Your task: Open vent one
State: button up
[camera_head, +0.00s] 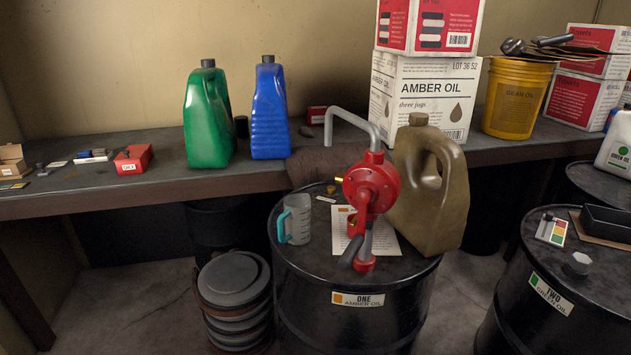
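Drum one (312,284) is a black drum in the middle, labelled "ONE AMBER OIL" (357,300). A small brass-coloured fitting (331,189) sits near the back of its top, left of the pump; it may be the vent, and it is too small to tell whether it is open. A red hand pump (371,187) with a grey bent spout stands on the drum top, its handle toward the front. My gripper is not in view.
On drum one stand a clear measuring jug (297,219) with a teal handle, a paper sheet (385,238) and a large olive-brown jug (425,190). Drum two (535,308) is at right. Stacked lids (234,281) stand left. Behind, a bench (90,180) holds jugs and boxes.

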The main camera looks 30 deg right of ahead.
aim_at(330, 189)
jog(key=u, duration=0.7)
jog(key=i, duration=2.35)
jog(key=z, duration=0.65)
